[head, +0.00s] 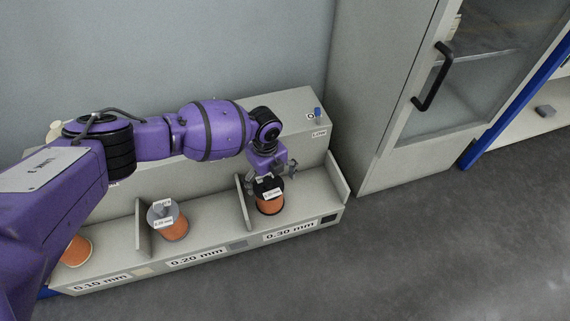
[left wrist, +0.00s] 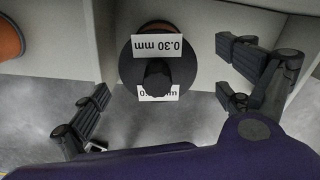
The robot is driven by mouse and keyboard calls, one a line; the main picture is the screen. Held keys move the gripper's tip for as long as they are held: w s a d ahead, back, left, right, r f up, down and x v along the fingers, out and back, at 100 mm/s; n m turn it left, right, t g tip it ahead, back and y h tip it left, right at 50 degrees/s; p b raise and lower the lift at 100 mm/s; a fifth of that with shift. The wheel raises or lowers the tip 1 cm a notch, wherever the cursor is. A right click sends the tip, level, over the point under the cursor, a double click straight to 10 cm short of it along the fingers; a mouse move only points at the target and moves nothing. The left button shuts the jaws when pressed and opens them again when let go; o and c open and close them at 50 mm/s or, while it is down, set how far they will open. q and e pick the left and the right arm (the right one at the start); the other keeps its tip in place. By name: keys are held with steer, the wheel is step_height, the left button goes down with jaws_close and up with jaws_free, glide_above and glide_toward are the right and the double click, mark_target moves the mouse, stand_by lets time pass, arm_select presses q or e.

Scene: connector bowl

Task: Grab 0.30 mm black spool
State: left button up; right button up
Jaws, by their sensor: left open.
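The 0.30 mm black spool (head: 269,204) has a black top flange and orange windings. It stands upright in the right compartment of the grey rack, above the "0.30 mm" label. In the left wrist view the spool (left wrist: 158,62) shows its black flange, a black knob and white "0.30 mm" tags. My left gripper (head: 272,180) is directly above the spool and partly covers its top. In the left wrist view its open fingers (left wrist: 165,108) are well apart, on either side of the spool, with nothing held. My right gripper is not in view.
A grey-topped spool (head: 172,222) stands in the 0.20 mm compartment, and another orange spool (head: 77,250) in the 0.10 mm one. A divider (head: 243,203) is close left of the black spool. A cabinet (head: 400,110) with a black handle stands to the right.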

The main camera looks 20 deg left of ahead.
arm_select(q)
steer(key=f+b, duration=0.1)
steer(key=f, duration=0.1)
steer(key=f+b, duration=0.1)
steer(key=f, duration=0.2)
steer(key=shift+s+a, duration=0.15)
steer(key=shift+a, duration=0.05)
steer(key=shift+r, duration=0.15)
steer(key=c, duration=1.9)
steer(key=shift+c, duration=1.3)
steer(key=shift+r, duration=0.1)
